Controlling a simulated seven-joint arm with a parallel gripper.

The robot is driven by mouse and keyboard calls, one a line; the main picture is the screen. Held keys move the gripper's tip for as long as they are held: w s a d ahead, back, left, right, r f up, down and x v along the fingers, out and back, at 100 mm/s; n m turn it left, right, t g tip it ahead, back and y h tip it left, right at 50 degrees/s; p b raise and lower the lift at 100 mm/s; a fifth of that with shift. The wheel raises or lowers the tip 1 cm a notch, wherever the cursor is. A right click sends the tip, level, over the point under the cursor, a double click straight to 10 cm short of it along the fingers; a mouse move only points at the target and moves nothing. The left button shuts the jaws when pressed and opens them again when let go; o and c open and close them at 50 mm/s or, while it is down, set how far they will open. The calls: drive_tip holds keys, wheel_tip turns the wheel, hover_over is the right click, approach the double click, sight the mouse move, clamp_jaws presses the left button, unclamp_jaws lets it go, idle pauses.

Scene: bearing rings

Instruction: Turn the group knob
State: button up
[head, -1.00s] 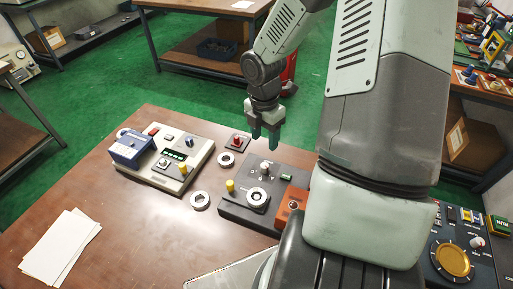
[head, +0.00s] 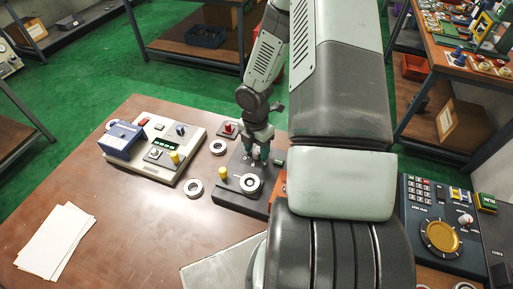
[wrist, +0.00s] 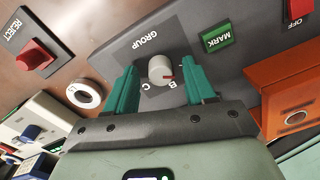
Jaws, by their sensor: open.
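The group knob (wrist: 161,70) is a small pale cylinder with a red pointer mark, on a dark grey panel (wrist: 222,25) lettered GROUP, B and C. In the wrist view its red mark points right, near the B. My gripper (wrist: 160,88) is open, with one teal finger on each side of the knob; I cannot tell if either touches it. In the head view my gripper (head: 260,154) is low over the dark panel (head: 230,193) and hides the knob.
A green MARK button (wrist: 216,39) and an orange box (wrist: 290,105) are right of the knob. A red REJECT switch (wrist: 37,56) and a ring (wrist: 84,94) are left. A cream console (head: 150,164) with a blue box (head: 122,138) stands left on the table.

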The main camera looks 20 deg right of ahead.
drive_tip(key=shift+c, duration=0.4)
clamp_jaws()
drive_tip(key=shift+m, duration=0.3)
drive_tip(key=m, duration=1.1)
drive_tip(key=shift+m, duration=0.4)
drive_tip(key=m, duration=0.6)
drive_tip(key=shift+y, duration=0.3)
drive_tip(key=m, duration=0.5)
drive_tip(key=shift+m, duration=0.4)
